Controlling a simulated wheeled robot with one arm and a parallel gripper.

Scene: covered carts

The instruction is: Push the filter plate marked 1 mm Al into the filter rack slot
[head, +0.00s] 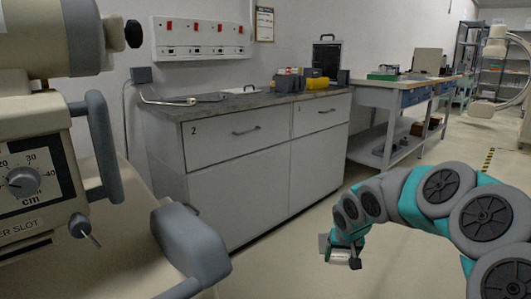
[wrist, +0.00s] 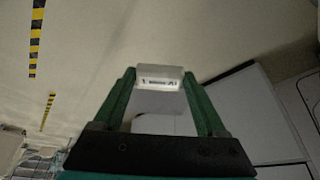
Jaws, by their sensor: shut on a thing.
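My gripper (wrist: 160,88) is shut on a pale grey filter plate (wrist: 158,71), which sits between the two green fingers in the wrist view. A white label with small dark marks shows on the plate; I cannot read it. In the head view my gripper (head: 338,250) hangs low over the floor, right of the cabinet, and a small grey edge of the plate (head: 323,243) shows beside it. The filter rack slot (head: 26,249) is a dark gap under the partly cut-off lettering "ER SLOT" on the beige machine at the left. My gripper is well away from it.
The beige machine has a dial (head: 22,181), grey handles (head: 97,148) and a rounded grey arm (head: 188,245) jutting toward the middle. A grey cabinet (head: 240,175) with bins (head: 288,83) on top stands behind. Open floor (head: 275,265) lies between machine and gripper.

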